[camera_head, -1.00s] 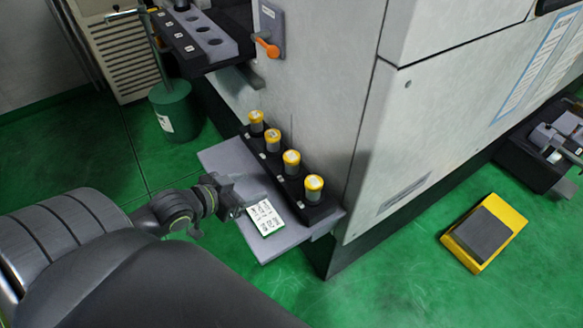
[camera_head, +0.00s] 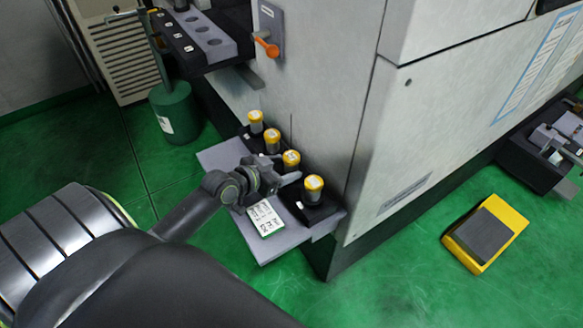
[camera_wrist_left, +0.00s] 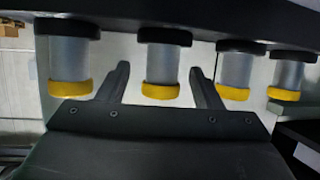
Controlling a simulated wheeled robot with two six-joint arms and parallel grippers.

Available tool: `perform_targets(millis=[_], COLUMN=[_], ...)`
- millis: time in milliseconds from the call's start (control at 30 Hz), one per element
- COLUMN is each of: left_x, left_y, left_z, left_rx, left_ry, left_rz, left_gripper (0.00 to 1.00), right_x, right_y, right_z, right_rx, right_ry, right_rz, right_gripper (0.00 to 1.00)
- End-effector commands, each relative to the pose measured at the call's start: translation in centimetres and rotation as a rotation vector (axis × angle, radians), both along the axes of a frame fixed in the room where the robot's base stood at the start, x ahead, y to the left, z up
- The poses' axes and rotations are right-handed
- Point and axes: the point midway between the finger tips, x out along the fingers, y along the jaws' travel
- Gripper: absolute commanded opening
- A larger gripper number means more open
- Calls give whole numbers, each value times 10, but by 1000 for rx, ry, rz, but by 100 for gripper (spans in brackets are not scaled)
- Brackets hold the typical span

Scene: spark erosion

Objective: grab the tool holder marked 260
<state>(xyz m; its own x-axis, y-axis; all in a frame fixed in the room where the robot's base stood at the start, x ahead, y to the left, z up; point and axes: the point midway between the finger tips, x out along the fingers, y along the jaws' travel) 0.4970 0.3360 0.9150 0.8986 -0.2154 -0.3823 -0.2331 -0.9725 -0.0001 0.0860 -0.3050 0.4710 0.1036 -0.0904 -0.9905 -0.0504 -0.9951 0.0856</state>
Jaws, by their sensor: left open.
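Several grey tool holders with yellow caps stand upright in a black rack (camera_head: 318,213). The front one (camera_head: 313,188) is clear to see. The second from the front (camera_head: 291,159) is partly hidden by my left gripper (camera_head: 284,173); two more (camera_head: 272,140) stand behind. I cannot read which is marked 260. My left gripper is open, level with the second from the front. In the left wrist view, which shows the holders upside down, this holder (camera_wrist_left: 161,62) appears between the two spread fingers, with no visible grip on it. My right gripper is not in view.
The rack stands on a grey shelf (camera_head: 287,243) against the machine wall (camera_head: 330,90). A printed card (camera_head: 264,219) lies on the shelf, close to my left wrist. A green canister (camera_head: 175,112) stands behind left. A yellow pedal (camera_head: 485,232) lies on the floor.

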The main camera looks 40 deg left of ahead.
Motion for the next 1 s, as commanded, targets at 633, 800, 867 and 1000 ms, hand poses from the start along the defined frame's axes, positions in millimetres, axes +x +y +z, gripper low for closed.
perform_targets(millis=[633, 800, 867, 1000], left_x=[50, 50, 50, 50], left_y=[-9, -9, -9, -9], left_z=[-21, -21, -21, -21], left_rx=[-1, 0, 0, 0], left_ry=[1, 1, 1, 1], left_rz=[0, 0, 0, 0], left_gripper=[60, 60, 58, 40], right_x=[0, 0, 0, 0], right_y=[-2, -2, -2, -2], right_z=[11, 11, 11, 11], right_rx=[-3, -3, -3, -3], right_ry=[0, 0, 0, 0], right_rz=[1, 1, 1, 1], right_gripper=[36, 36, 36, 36])
